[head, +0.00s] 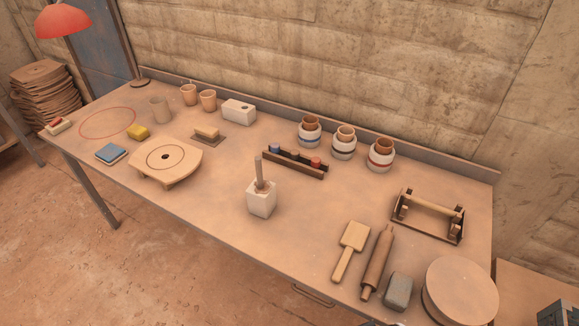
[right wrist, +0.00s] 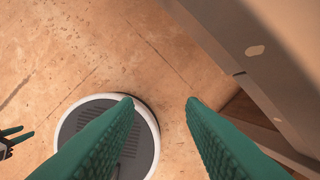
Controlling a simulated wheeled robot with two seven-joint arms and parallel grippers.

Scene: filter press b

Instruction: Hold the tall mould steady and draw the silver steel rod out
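The tall mould (head: 261,204) is a whitish square block standing upright near the front middle of the table in the head view. A grey rod (head: 259,170) stands nearly upright out of its top, with a brownish mass around its foot; its lower end is hidden inside. My right gripper (right wrist: 160,101) shows in the right wrist view as two green ribbed fingers, apart and empty, above the floor beside the table. My left gripper (right wrist: 20,134) is small at the left edge of that view, its green fingers apart with nothing visible between them. Neither gripper is in the head view.
A rack with coloured pieces (head: 295,163) stands behind the mould. A paddle (head: 352,248) and a rolling pin (head: 378,262) lie to its right. A round-topped wooden stand (head: 190,165) is to its left. The table surface (head: 215,215) around the mould is clear.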

